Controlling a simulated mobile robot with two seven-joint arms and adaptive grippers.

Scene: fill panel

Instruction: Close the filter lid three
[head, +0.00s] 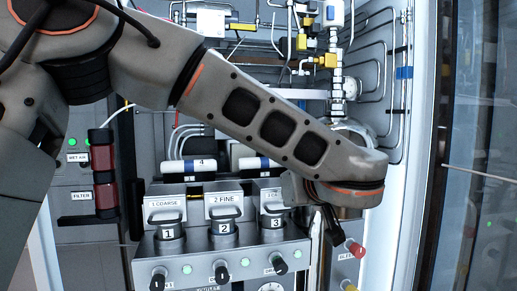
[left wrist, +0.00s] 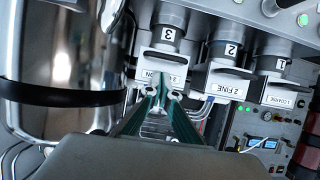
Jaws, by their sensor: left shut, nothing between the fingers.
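The filter three cup (head: 272,229) is the rightmost of a row of three, and its lid (head: 271,196) has a labelled plate standing upright behind it. In the left wrist view, the picture is turned over, with cup three (left wrist: 168,36) above its lid plate (left wrist: 162,66). My left arm crosses the head view, and its gripper (head: 326,229) hangs down just right of cup three, partly hidden by the wrist. In the left wrist view, the left gripper (left wrist: 161,94) is shut and empty, its tips close to the lid three plate; contact is unclear. My right gripper is not in view.
Cups one (head: 170,238) and two (head: 223,234) stand left of cup three, with similar plates behind them. Black knobs (head: 221,272) line the front face. A red-tipped knob (head: 354,247) sits right of the gripper. A shiny metal cylinder (left wrist: 62,48) fills the wrist view's left side.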

